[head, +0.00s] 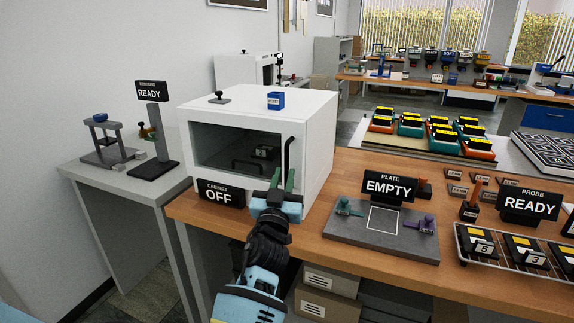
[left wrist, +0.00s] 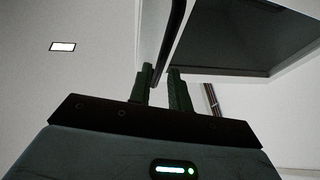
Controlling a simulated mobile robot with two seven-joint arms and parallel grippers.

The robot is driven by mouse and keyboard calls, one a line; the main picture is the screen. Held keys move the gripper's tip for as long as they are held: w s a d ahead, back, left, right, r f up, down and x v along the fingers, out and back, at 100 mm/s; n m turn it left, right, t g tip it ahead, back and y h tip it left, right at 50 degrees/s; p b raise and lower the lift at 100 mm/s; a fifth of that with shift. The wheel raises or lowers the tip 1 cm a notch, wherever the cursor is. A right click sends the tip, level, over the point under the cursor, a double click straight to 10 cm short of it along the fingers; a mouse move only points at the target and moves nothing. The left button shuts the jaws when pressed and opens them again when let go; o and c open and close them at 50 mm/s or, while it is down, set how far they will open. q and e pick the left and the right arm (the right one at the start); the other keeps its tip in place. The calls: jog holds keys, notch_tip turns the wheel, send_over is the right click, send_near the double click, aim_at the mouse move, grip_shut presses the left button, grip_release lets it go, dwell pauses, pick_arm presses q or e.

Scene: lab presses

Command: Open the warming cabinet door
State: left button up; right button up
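The warming cabinet (head: 318,135) is a white box with a dark glass window in its front door (head: 235,148). The door looks shut. A black vertical bar handle (head: 287,152) is at the door's right side. My left gripper (head: 282,180) is at the lower end of this handle, its green fingers pointing up and apart. In the left wrist view, the handle (left wrist: 174,42) runs down to between the left gripper's fingertips (left wrist: 160,72), with a small gap visible; firm contact cannot be seen. My right gripper is out of view.
A black sign (head: 218,193) reading OFF stands before the cabinet's left front. A grey plate fixture (head: 345,232) with an EMPTY sign is to the right. A knob (head: 220,97) and a blue block (head: 276,100) are on the cabinet top. Wood bench shows between cabinet and fixture.

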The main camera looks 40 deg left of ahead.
aim_at(286, 168)
pick_arm(q)
jog(key=shift+x, duration=2.05)
grip_shut()
